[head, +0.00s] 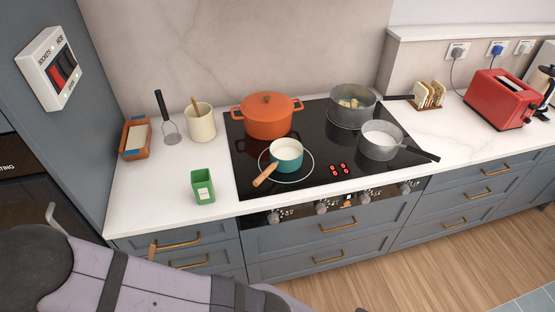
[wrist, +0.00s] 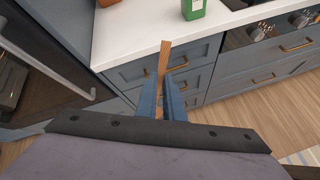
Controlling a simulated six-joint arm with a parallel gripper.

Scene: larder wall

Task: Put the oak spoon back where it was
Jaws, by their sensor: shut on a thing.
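My gripper (wrist: 161,84) is shut on a wooden piece, which I take for the oak spoon (wrist: 163,58). Only a small wooden tip of the spoon (head: 152,252) shows in the head view, above my arm; my fingers are hidden there. A cream crock (head: 201,123) stands at the back left of the counter with one wooden utensil (head: 196,104) in it. Which end of the held spoon shows is unclear.
A green carton (head: 203,188) stands near the counter's front edge. The hob holds an orange pot (head: 268,116), a teal saucepan (head: 288,160) and grey pans. The counter's front left is bare.

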